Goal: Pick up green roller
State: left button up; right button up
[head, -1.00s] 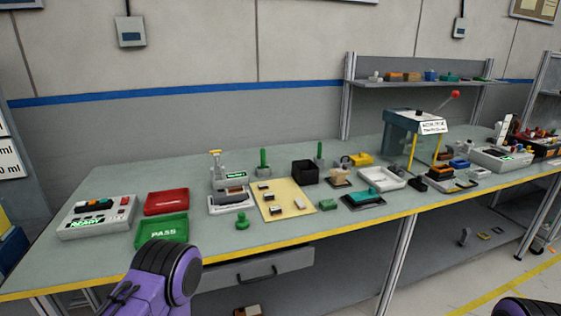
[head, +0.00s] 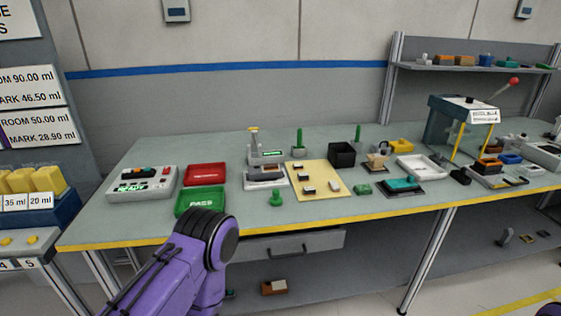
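I cannot tell for sure which thing is the green roller. A green upright rod (head: 299,138) stands on a small base behind the yellow mat, and a second green rod (head: 358,133) stands to its right near the black box. A short green knob-like piece (head: 277,197) stands on the table in front of the mat's left side. A small green block (head: 363,189) lies to the right of the mat. My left arm rises from the bottom in front of the table, but its gripper is not visible. My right gripper is not visible either.
The grey table (head: 120,212) has a yellow front edge. A red tray (head: 206,173), a green PASS tray (head: 200,200), a yellow mat (head: 322,174), a black box (head: 342,153) and a white tray (head: 420,167) stand on it. A press (head: 460,120) stands at the right.

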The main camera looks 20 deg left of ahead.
aim_at(299, 131)
jog(key=u, duration=2)
jog(key=i, duration=1.05)
jog(key=z, duration=1.35)
